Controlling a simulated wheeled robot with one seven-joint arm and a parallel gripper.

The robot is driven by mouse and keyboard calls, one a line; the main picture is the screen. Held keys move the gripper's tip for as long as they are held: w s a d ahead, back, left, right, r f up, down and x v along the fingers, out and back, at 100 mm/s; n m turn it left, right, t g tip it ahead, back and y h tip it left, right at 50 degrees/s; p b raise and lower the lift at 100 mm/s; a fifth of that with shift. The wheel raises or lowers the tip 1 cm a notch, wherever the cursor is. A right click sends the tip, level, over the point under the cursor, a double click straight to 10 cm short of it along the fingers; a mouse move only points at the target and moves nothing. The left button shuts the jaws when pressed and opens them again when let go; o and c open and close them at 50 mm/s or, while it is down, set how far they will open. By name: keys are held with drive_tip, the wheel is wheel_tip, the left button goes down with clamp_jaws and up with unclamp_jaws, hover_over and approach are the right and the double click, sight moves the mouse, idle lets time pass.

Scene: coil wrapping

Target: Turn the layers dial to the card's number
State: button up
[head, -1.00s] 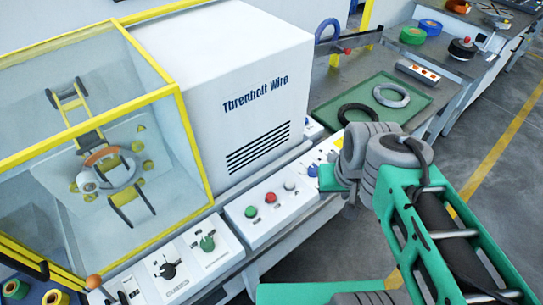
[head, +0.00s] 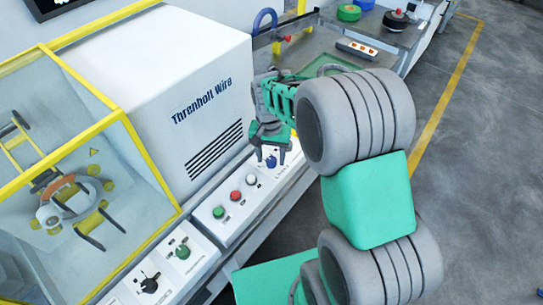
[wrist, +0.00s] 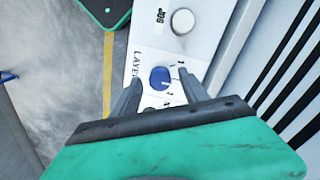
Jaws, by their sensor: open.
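The layers dial is a blue knob on a white panel, with printed marks around it and a label beginning "LAYE". In the wrist view the dial (wrist: 160,78) sits between my two grey fingers. My gripper (wrist: 159,88) is open. In the head view my gripper (head: 271,151) points down over the panel, and the blue dial (head: 271,162) shows just below and between its fingers. I cannot tell whether the fingers reach down beside the dial or touch it. The dial's setting is too small to read surely. I cannot make out a card with a number.
A white button (wrist: 182,21) is near the dial. Green (head: 218,212), red (head: 235,195) and white buttons line the neighbouring panel. Black (head: 149,285) and green (head: 183,252) knobs are nearer. The white machine housing (head: 170,85) rises beside the panels; a green tray (head: 330,68) lies beyond.

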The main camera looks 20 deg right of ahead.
drive_tip(key=shift+f, duration=0.55)
clamp_jaws()
